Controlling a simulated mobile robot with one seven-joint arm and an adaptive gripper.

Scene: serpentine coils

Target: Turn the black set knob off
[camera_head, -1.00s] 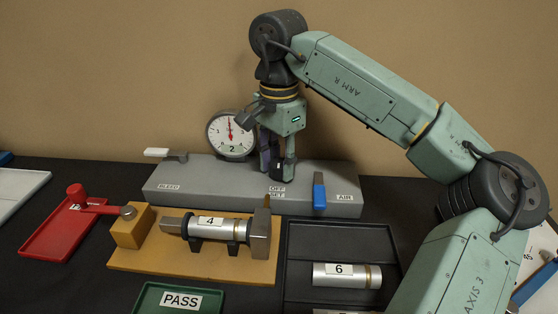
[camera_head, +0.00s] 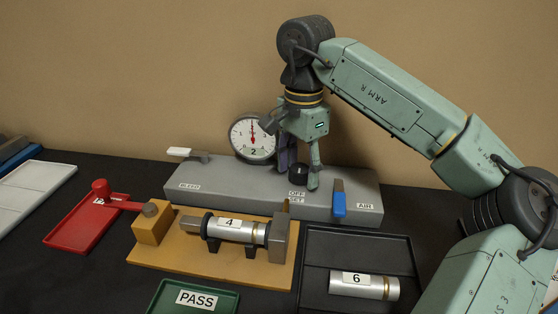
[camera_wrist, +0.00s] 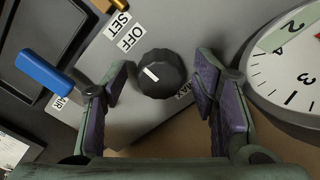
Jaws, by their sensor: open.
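The black set knob (camera_head: 297,173) stands on the grey panel (camera_head: 225,184), behind labels reading OFF and SET. In the wrist view the knob (camera_wrist: 161,74) is round and ridged, with a short white mark left of its centre that slants up-left. The OFF label (camera_wrist: 131,38) and SET label (camera_wrist: 117,25) lie up-left of it. My gripper (camera_head: 299,172) is over the panel with its fingers pointing down. In the wrist view my gripper (camera_wrist: 162,88) is open, one finger on each side of the knob, with gaps visible.
A dial gauge (camera_head: 252,138) stands close behind the panel, left of my gripper. A blue-handled AIR lever (camera_head: 339,199) is to the right, a white-handled lever (camera_head: 180,152) far left. In front are the wooden fixture (camera_head: 190,257) with cylinder 4 and a black tray (camera_head: 320,238).

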